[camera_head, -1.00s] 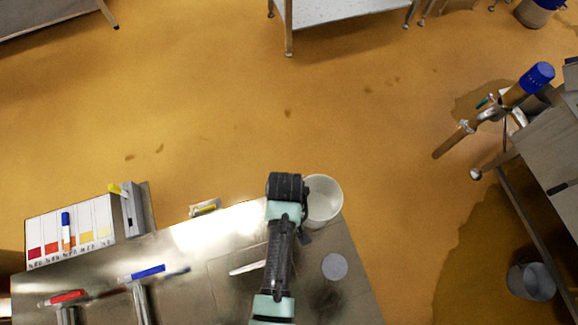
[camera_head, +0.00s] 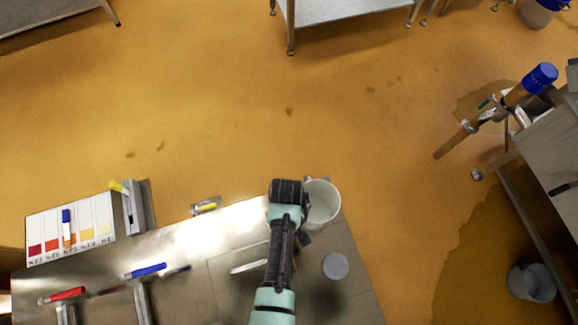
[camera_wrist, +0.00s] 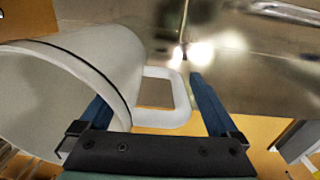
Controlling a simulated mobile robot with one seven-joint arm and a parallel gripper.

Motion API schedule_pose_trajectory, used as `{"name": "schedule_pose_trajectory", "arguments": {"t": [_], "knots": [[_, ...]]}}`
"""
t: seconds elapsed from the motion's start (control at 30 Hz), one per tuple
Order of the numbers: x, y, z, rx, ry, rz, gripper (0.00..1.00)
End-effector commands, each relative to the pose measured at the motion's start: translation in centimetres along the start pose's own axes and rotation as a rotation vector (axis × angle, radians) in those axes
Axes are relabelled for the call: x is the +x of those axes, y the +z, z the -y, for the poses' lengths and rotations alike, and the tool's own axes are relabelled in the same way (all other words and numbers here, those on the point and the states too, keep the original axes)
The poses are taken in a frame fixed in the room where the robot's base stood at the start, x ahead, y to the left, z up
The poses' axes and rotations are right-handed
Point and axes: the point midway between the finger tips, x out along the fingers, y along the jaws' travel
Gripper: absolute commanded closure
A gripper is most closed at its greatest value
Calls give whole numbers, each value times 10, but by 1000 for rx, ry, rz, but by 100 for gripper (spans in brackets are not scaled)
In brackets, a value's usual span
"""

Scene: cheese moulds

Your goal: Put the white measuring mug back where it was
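The white measuring mug (camera_head: 329,212) is upright at the far right corner of the steel bench, its open top facing the head camera. In the wrist view the mug (camera_wrist: 105,55) fills the left side, its mouth toward the lower left and its square handle (camera_wrist: 182,95) pointing right. My gripper (camera_wrist: 155,108) is open, its two blue fingers wide apart. The handle shows between the fingers, with the left finger close to the mug's wall. I cannot tell whether either finger touches it. In the head view my wrist hides the handle side.
The steel bench (camera_head: 225,262) bears a pale round disc (camera_head: 335,266), a blue marker (camera_head: 145,270), a red marker (camera_head: 62,295) and a colour chart stand (camera_head: 85,225). A small yellow item (camera_head: 206,206) lies at the far edge. Orange floor (camera_head: 230,90) lies beyond.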

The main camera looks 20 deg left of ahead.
Motion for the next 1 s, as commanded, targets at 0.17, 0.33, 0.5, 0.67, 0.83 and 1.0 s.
{"name": "schedule_pose_trajectory", "arguments": {"t": [0.17, 0.33, 0.5, 0.67, 0.83, 1.0], "knots": [[0, 0, 0, 0, 0, 0, 1], [-4, 0, 0, 0, 0, 0, 1], [-20, -1, 0, 0, 1, -3, 1], [-49, -1, 0, 0, 1, -3, 1], [-82, -1, 0, 0, 2, -4, 1], [-107, -1, 0, 0, 1, -3, 1]]}}
